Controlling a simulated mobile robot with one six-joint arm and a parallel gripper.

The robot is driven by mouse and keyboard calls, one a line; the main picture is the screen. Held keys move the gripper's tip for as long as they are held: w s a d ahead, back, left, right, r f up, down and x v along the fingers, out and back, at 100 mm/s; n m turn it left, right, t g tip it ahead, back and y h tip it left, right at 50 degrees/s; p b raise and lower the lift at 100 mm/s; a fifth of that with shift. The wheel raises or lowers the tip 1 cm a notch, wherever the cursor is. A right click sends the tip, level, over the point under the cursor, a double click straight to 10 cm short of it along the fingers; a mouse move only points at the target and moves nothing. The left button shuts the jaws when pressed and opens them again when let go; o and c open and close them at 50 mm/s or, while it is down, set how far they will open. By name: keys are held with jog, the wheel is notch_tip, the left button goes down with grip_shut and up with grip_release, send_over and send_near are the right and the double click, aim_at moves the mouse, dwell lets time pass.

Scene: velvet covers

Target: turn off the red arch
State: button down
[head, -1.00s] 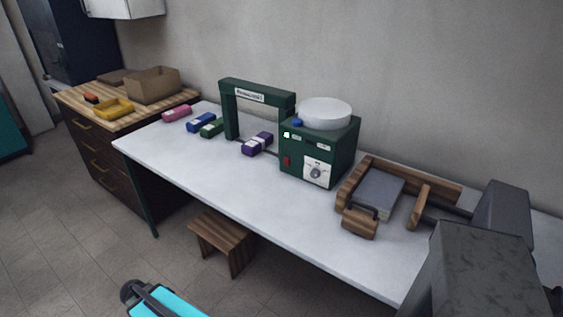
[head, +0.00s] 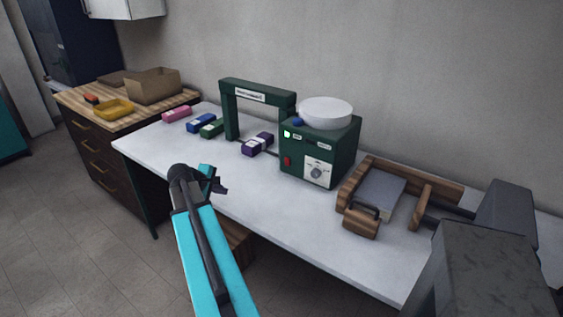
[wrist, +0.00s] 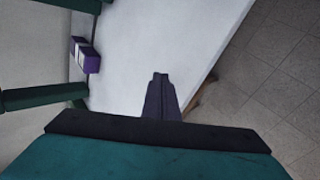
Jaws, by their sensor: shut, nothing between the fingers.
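No red arch shows; the arch (head: 231,115) on the white table is dark green with a white label across its top. A green box (head: 340,148) stands at its right end, with a red switch (head: 287,161) low on its front, a dial on a white plate (head: 316,172), a small light glowing pale green (head: 287,134) and a blue knob (head: 298,122). My gripper (head: 221,186) is shut and empty, near the table's front edge, left of and in front of the box and apart from it. In the wrist view, my shut fingers (wrist: 161,92) show over the white top.
A purple packet (head: 257,143) lies by the arch; it also shows in the wrist view (wrist: 85,55). Green, blue and pink packets lie further left. A white round dish (head: 325,113) sits on the box. A wooden holder (head: 352,222) stands at right. The table front is mostly clear.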

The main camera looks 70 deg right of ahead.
jog(key=s+d+r+m+g, duration=0.1)
jog(key=s+d+r+m, duration=0.2)
jog(key=s+d+r, duration=0.7)
jog(key=s, duration=0.3)
jog(key=shift+d+r+g+h+b, duration=0.2)
jog(key=shift+d+g+h+b, duration=0.1)
jog(key=shift+h+b, duration=0.1)
jog(key=shift+s+d+f, duration=0.1)
jog(key=shift+f, duration=0.05)
jog(key=p, duration=0.3)
send_near(287, 161)
notch_tip(287, 161, down, 4)
jog(key=d, duration=0.2)
jog(key=shift+s+d+r+p, duration=0.15)
jog(key=shift+s+d+p, duration=0.1)
jog(key=shift+d, duration=0.2)
jog(key=shift+s+d+r+p, duration=0.1)
jog(key=shift+s+d+p, duration=0.1)
jog(key=shift+d, duration=0.25)
